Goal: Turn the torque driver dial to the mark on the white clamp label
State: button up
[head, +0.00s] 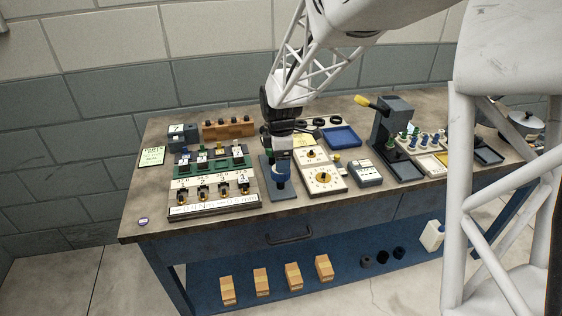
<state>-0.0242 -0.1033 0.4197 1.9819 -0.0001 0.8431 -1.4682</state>
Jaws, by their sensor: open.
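A blue cylindrical piece (281,170) stands on a dark stand left of the panel. I cannot tell which of these is the torque driver.
A grey box (365,173) and a blue tray (341,136) are right of the panel. A dark press with a yellow handle (365,101) stands farther right. A wooden block (228,129) is behind the board. The bench's front left is mostly clear.

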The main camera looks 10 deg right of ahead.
jog(key=shift+r, duration=0.1)
dwell(0.3)
jog(key=shift+r, duration=3.85)
jog(key=shift+r, duration=0.1)
jog(key=shift+s+r, duration=0.1)
jog(key=shift+s, duration=0.1)
jog(key=s+d+r+m+t, duration=0.1)
jog(key=s+r+m, duration=0.1)
jog(key=s+m, duration=0.6)
jog(key=s+d+r+m+t, duration=0.1)
jog(key=s+m, duration=0.8)
jog(key=s, duration=1.4)
jog(key=shift+s+r+t, duration=0.3)
jog(key=shift+r, duration=0.5)
